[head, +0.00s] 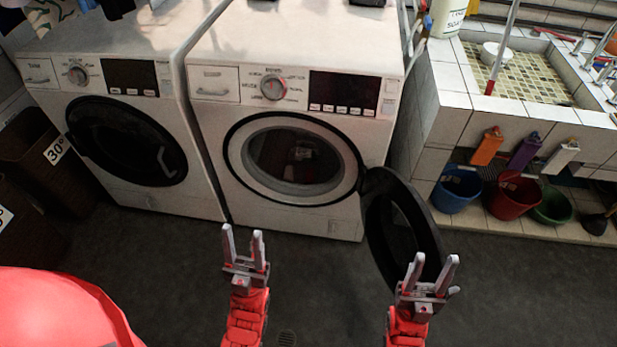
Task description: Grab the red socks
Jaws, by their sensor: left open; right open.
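A washing machine (222,135) stands in the middle with its round black door (376,215) swung open to the right. Inside its dark drum (290,160) I see a small whitish and reddish patch, too small and dim to tell whether it is the red socks. No red socks show clearly elsewhere. My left gripper (244,238) is open and empty, in front of and below the machine. My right gripper (430,268) is open and empty, overlapping the lower part of the open door in the picture; I cannot tell if they touch.
A second washing machine (60,105) with a shut door stands at left, beside dark bins (45,155). At right is a tiled sink (450,100) with blue (455,190), red (513,197) and green (552,208) buckets below. The dark floor (170,260) before the machines is clear.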

